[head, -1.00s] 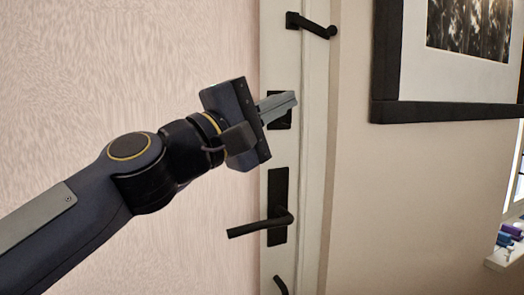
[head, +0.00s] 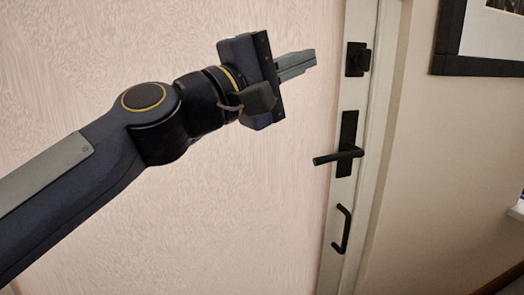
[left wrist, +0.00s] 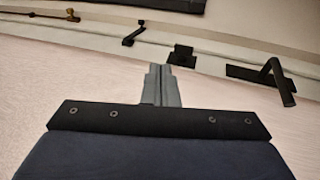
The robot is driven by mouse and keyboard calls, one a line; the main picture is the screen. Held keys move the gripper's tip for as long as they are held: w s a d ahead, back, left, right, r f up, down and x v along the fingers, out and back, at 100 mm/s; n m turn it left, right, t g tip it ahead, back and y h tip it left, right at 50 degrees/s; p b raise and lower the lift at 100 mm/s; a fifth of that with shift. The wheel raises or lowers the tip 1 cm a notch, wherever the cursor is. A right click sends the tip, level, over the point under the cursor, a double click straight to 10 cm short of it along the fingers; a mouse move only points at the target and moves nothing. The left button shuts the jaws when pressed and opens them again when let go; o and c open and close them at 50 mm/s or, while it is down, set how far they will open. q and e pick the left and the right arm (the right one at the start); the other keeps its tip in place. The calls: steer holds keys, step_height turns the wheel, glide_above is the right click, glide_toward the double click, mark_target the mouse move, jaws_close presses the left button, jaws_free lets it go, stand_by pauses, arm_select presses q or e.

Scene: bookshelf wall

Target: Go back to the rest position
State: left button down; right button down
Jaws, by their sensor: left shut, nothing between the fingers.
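My left gripper (head: 296,64) reaches in from the left in the head view, held out in front of the pale pink door surface (head: 250,200). Its fingers are together and nothing is between them. In the left wrist view the shut fingers (left wrist: 161,84) point toward the door edge and its black fittings, with a gap seeming to lie between. My right gripper is not in view.
A white door edge strip carries a black lock plate (head: 356,59), a black lever handle (head: 346,152) and a pull handle (head: 342,229), right of my gripper. A dark picture frame (head: 450,40) hangs at upper right. The wall (head: 450,170) below it is bare.

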arm_select(q)
steer(key=s+a+f+m+g+y, duration=0.1)
steer(key=s+a+f+y, duration=0.15)
steer(key=a+f, duration=0.45)
steer(key=s+a+f+m+y, duration=0.1)
steer(key=a+f+m+y, duration=0.2)
steer(key=f, duration=0.9)
steer(key=s+a+f+g+y, duration=0.1)
steer(key=s+a+f+y, duration=0.1)
steer(key=a+f+y, duration=0.5)
steer(key=s+a+f+g+y, duration=0.1)
steer(key=s+a+f, duration=0.2)
steer(key=s+f, duration=0.35)
steer(key=s+a+f+m+g, duration=0.1)
steer(key=s+a+f+g, duration=0.15)
steer(key=f, duration=0.65)
steer(key=s+a+f+g+y, duration=0.1)
steer(key=s+a+f, duration=0.2)
steer(key=s+f, duration=0.35)
step_height(320, 180, up, 31)
steer(key=w+p, duration=0.1)
steer(key=p, duration=3)
steer(key=shift+w, duration=0.2)
